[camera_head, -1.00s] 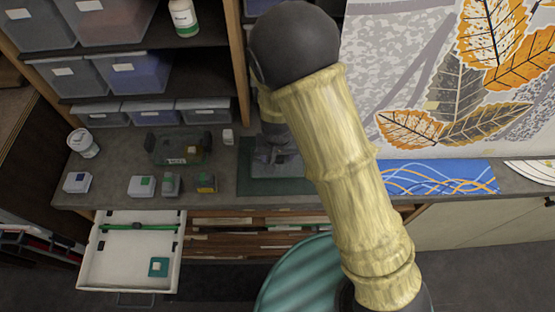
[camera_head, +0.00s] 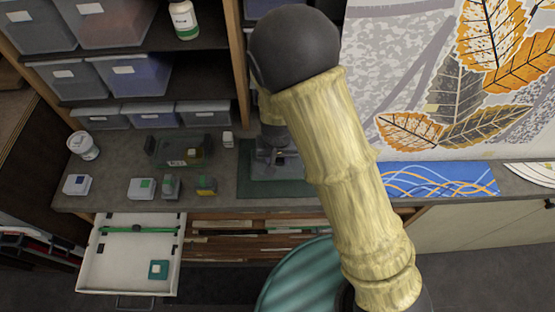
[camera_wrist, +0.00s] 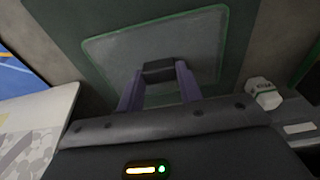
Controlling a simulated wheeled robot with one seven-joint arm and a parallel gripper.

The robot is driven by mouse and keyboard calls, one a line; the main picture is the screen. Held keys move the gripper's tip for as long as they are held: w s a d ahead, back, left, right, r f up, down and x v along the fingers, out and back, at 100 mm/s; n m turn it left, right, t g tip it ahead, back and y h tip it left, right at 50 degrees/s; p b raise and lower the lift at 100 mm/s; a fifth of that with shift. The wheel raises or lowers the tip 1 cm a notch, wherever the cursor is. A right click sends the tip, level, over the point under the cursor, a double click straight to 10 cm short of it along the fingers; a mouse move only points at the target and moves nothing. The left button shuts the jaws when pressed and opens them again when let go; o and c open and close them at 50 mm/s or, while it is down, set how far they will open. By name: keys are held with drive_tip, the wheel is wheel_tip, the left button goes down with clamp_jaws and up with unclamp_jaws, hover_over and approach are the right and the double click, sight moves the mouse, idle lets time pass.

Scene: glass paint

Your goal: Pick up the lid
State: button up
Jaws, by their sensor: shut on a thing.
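The lid (camera_wrist: 112,52) is a clear, greyish rectangular panel with a green-tinted edge and a dark knob (camera_wrist: 158,72). In the wrist view it lies over the dark green mat (camera_wrist: 72,25). My gripper (camera_wrist: 159,75) has its two purple fingers closed on the knob from both sides. In the head view my gripper (camera_head: 277,155) is partly hidden behind my arm, above the mat (camera_head: 246,185). I cannot tell whether the lid is touching the mat or slightly raised.
A clear, dark-looking container (camera_head: 165,152) stands left of the mat, with a small white bottle (camera_head: 228,139) between them. Small boxes (camera_head: 141,187) line the counter's front edge. An open white drawer (camera_head: 115,270) juts out below. A blue painted panel (camera_head: 440,180) lies right.

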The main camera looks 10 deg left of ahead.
sight(278, 161)
wheel_tip(278, 161, up, 10)
drive_tip(key=b, duration=0.1)
idle(0.4)
drive_tip(key=shift+f, duration=0.1)
idle(0.4)
